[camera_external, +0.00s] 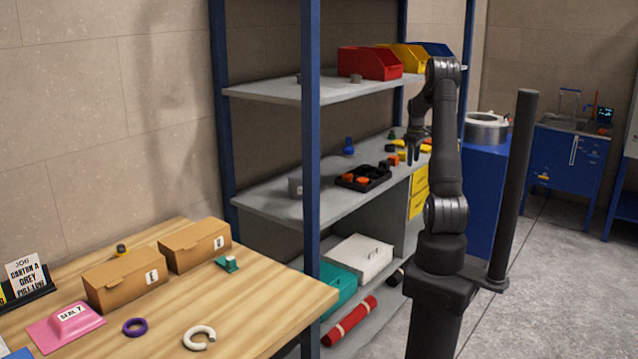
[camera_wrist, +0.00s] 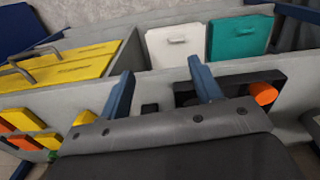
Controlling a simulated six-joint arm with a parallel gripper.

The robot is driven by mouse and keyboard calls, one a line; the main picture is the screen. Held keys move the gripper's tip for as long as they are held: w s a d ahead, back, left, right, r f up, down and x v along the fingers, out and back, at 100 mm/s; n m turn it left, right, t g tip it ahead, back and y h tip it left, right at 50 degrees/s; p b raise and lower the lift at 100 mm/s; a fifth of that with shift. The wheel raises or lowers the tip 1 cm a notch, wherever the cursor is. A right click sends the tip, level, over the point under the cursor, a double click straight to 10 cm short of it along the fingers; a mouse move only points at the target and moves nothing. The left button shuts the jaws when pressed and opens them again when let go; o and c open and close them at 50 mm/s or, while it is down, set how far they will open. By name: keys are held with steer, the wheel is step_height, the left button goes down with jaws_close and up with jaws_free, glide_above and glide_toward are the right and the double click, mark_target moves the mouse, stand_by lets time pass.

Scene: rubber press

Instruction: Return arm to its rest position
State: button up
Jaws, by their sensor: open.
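My gripper (camera_external: 411,150) hangs from my raised arm over the right part of the middle shelf (camera_external: 318,203) in the external view. In the wrist view my gripper (camera_wrist: 160,85) shows two blue-grey fingers set wide apart, with nothing between them. It is open and empty. A black tray (camera_external: 352,185) with orange pieces lies on the shelf to the left of my gripper. The tray also shows in the wrist view (camera_wrist: 272,88), partly hidden behind the right finger. Whether my fingertips touch the shelf cannot be told.
Yellow drawers (camera_external: 418,188) and a blue cabinet (camera_external: 484,195) stand beside my arm. The upper shelf (camera_external: 290,91) carries red, yellow and blue bins. Blue posts (camera_external: 311,150) frame the rack. A wooden table (camera_external: 265,290) with cardboard boxes is at front left. Floor at right is clear.

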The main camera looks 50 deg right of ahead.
steer(key=w+a+n, duration=0.1)
steer(key=w+a, duration=0.2)
steer(key=a, duration=0.3)
steer(key=w+a+n, duration=0.1)
steer(key=w+a, duration=0.1)
steer(key=a, duration=0.5)
steer(key=w+a+n, duration=0.2)
steer(key=w+a, duration=0.1)
steer(key=a, duration=0.4)
steer(key=shift+w+a+f, duration=0.1)
steer(key=shift+w+f, duration=0.05)
steer(key=shift+w, duration=0.2)
steer(key=a+n, duration=0.1)
steer(key=a, duration=0.6)
steer(key=s+a+n, duration=0.1)
steer(key=a+n, duration=0.1)
steer(key=a, duration=0.4)
steer(key=a+n, duration=0.1)
steer(key=a, duration=0.6)
steer(key=shift+s+a+f, duration=0.25)
steer(key=shift+a+f, duration=0.05)
steer(key=shift+f, duration=0.05)
